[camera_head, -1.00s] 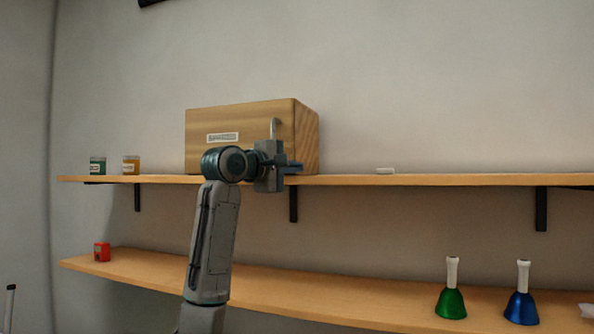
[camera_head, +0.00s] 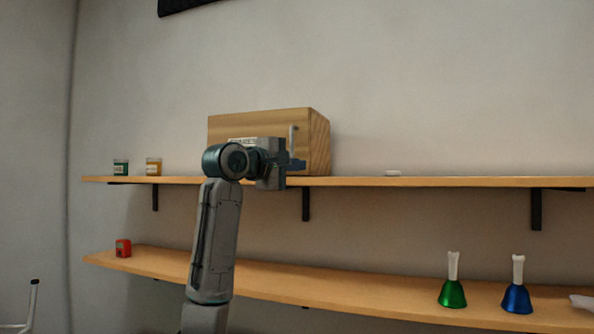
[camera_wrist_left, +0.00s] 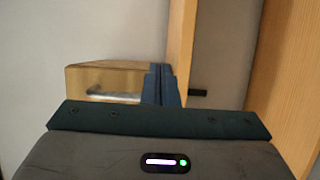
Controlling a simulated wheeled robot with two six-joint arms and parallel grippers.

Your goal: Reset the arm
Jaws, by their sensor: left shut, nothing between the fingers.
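My left arm rises in the lower left of the head view, and its left gripper (camera_head: 298,164) is in front of the wooden box on the upper shelf. The gripper's fingers are shut with nothing between them; in the left wrist view the closed fingers (camera_wrist_left: 160,86) point toward the shelf. The wooden box (camera_head: 319,145) has a pale label, partly hidden by the gripper. The box also shows in the left wrist view (camera_wrist_left: 100,77). My right gripper is not in view.
The upper shelf (camera_head: 450,182) holds two small jars (camera_head: 137,167) and a white piece (camera_head: 393,173). The lower shelf (camera_head: 350,295) holds a red item (camera_head: 123,248), a green bell (camera_head: 452,292) and a blue bell (camera_head: 517,298).

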